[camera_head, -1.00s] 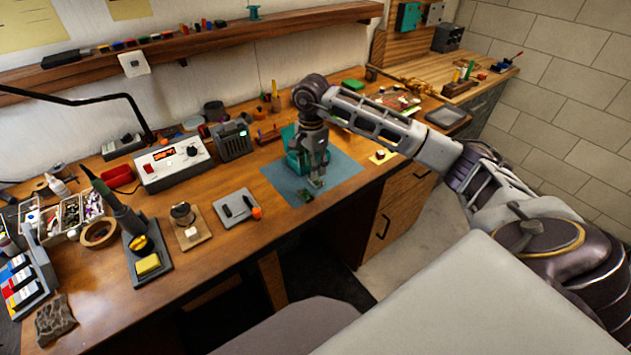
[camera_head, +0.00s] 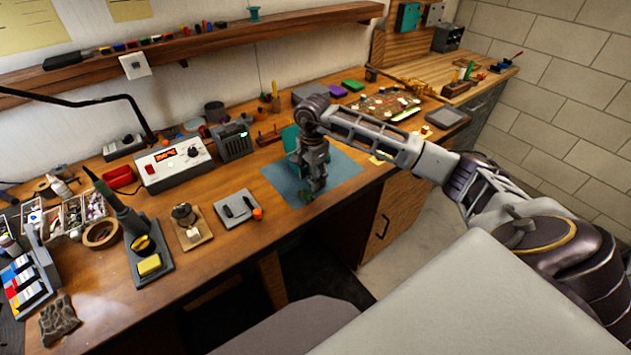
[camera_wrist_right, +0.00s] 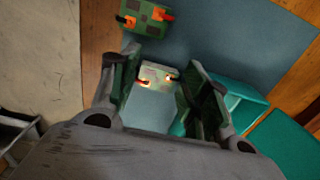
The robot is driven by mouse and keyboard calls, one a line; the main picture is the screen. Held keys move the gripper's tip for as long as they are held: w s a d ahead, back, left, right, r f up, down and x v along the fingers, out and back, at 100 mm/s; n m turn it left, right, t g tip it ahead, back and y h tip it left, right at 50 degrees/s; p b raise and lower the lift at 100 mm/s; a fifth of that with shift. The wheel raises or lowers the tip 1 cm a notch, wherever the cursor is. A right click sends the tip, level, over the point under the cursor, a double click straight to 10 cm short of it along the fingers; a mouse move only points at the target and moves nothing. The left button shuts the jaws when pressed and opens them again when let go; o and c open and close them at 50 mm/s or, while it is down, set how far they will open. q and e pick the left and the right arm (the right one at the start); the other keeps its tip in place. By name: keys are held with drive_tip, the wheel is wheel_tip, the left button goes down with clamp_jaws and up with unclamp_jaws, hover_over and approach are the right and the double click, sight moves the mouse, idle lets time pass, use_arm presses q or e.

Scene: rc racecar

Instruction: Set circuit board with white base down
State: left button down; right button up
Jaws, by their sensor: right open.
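My right gripper (camera_head: 312,188) is low over the blue mat (camera_head: 345,172) on the workbench. In the right wrist view its two fingers (camera_wrist_right: 160,85) are apart. The gripper hides the white-based board in the head view. My left gripper is not in view.
A teal container (camera_head: 290,138) stands behind the gripper, and also at the right of the wrist view (camera_wrist_right: 240,100). A grey tray with tools (camera_head: 237,208) lies left of the mat. A large populated board (camera_head: 388,104) lies at the back right. The mat's right part is bare.

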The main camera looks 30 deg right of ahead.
drive_tip(key=shift+f, duration=0.65)
drive_tip(key=c, duration=0.5)
drive_tip(key=shift+r+b, duration=0.5)
drive_tip(key=shift+r, duration=4.5)
